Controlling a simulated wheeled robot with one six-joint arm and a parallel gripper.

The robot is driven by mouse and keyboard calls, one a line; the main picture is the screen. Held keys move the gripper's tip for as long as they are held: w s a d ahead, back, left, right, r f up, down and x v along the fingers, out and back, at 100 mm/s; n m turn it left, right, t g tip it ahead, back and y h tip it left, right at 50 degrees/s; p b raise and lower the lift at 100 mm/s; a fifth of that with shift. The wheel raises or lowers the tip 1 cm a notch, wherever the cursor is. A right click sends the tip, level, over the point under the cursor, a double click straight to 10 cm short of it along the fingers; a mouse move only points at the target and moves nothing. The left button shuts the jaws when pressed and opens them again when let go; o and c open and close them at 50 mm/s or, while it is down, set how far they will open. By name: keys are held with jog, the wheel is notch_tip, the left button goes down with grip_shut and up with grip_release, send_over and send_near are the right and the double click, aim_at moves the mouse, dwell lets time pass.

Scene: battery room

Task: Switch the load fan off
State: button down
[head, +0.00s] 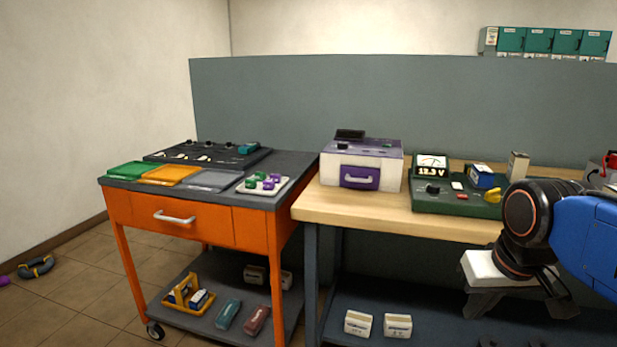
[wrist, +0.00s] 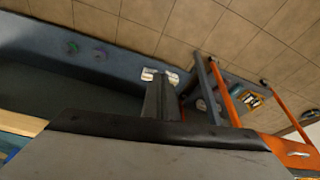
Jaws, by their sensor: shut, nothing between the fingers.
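I cannot make out a load fan for certain. A green test panel (head: 455,203) on the wooden bench carries a meter (head: 431,165) reading about 12.3 V, a black knob (head: 433,189), a small red part (head: 461,196) and a yellow part (head: 493,196). My arm hides the panel's right end and the bench beyond it. My gripper (head: 560,308) is shut and empty, low in front of the bench, apart from the panel. In the wrist view its fingers (wrist: 163,98) point down past the bench toward the lower shelf.
A white and purple box (head: 361,160) stands on the bench (head: 400,217). An orange cart (head: 180,219) with trays stands to the left. White packs (head: 397,326) sit on the bench's lower shelf. A grey partition (head: 400,100) closes the back.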

jog(key=s+a+f+t, duration=0.1)
jog(key=s+f, duration=0.4)
jog(key=f, duration=0.2)
jog(key=shift+a+n, duration=0.2)
jog(key=shift+n, duration=0.1)
jog(key=shift+s+r, duration=0.1)
jog(key=shift+r, duration=0.05)
